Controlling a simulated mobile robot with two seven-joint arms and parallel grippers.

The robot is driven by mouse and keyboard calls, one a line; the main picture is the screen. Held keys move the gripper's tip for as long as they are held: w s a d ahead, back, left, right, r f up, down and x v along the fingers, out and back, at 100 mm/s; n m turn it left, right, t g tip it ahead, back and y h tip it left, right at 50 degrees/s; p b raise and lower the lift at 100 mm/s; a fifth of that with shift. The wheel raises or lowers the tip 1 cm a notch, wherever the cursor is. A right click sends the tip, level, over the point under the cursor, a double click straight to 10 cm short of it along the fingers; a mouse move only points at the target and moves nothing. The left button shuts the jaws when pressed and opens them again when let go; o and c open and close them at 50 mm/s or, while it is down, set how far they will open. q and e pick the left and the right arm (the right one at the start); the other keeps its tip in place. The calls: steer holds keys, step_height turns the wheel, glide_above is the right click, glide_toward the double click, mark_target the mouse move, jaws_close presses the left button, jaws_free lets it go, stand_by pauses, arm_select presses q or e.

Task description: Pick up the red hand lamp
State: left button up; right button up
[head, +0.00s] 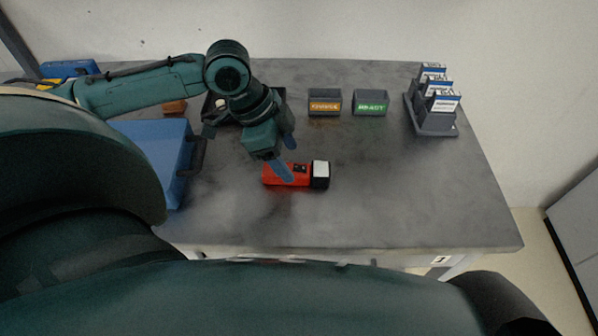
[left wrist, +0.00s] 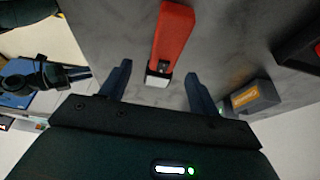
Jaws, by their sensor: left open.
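The red hand lamp (head: 312,176) lies on its side on the grey table, its white lens and black end cap towards the right. My left gripper (head: 284,158) is open above the lamp's left part, pointing down, and hides some of it. In the left wrist view the lamp (left wrist: 172,38) runs away from the open fingers (left wrist: 158,73). Its white end shows between the fingertips, and I see no contact.
An orange-labelled bin (head: 324,106) and a green-labelled bin (head: 370,106) stand behind the lamp. A rack (head: 436,128) with labelled boxes is at the back right. A blue case (head: 165,150) stands left. The table (head: 420,200) is clear right of the lamp.

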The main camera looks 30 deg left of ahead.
arm_select(q)
steer(key=x, duration=0.5)
steer(key=shift+w+d, duration=0.1)
steer(key=shift+w, duration=0.25)
steer(key=c, duration=1.2)
